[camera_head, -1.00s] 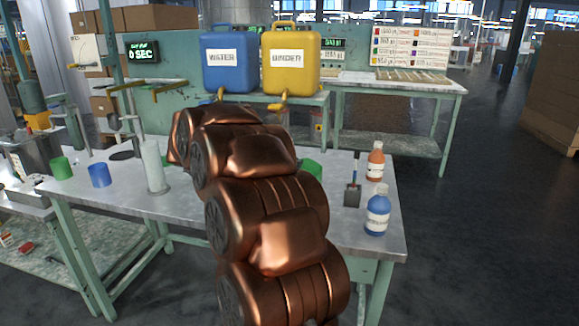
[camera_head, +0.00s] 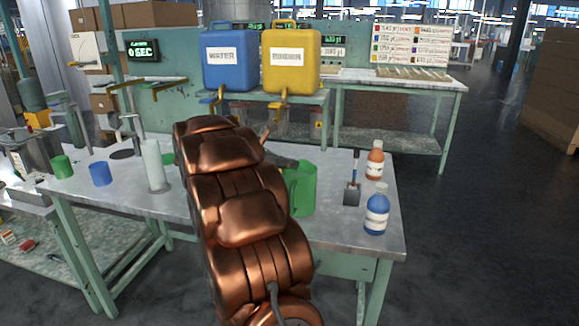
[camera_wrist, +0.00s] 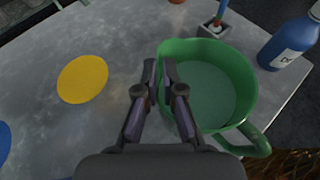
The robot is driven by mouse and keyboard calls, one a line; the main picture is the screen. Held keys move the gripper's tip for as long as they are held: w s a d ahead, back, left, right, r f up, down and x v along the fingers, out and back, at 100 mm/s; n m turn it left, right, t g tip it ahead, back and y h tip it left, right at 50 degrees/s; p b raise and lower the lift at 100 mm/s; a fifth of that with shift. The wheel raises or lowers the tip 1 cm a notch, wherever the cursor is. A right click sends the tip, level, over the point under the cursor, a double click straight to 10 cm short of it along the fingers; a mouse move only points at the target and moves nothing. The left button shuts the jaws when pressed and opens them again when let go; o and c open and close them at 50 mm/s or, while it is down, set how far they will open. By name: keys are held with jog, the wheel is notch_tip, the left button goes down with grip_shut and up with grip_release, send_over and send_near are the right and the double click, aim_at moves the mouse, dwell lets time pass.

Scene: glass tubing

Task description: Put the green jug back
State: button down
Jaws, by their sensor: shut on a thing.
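The green jug (camera_head: 303,190) is upright at the right part of the workbench (camera_head: 335,232), partly hidden behind my arm in the head view. In the wrist view the jug (camera_wrist: 215,85) is seen from above, its handle (camera_wrist: 245,140) towards the lower right. My gripper (camera_wrist: 160,66) is shut on the jug's left rim. In the head view the gripper is mostly hidden by my arm. I cannot tell whether the jug touches the bench.
A small shovel in a dark block (camera_head: 352,190), an orange bottle (camera_head: 375,160) and a blue bottle (camera_head: 377,209) stand right of the jug. A flat yellow disc (camera_wrist: 83,79) lies left of it. Green (camera_head: 61,167) and blue (camera_head: 100,174) cups stand at left. Blue and yellow canisters (camera_head: 291,62) stand behind.

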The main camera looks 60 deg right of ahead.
jog(key=shift+f, duration=0.35)
jog(key=shift+f+b, duration=0.2)
jog(key=shift+b, duration=0.15)
jog(key=c, duration=1.3)
grip_release()
jog(key=shift+r, duration=0.1)
jog(key=v, duration=1.2)
jog(key=shift+w+r, duration=0.1)
jog(key=shift+r, duration=0.05)
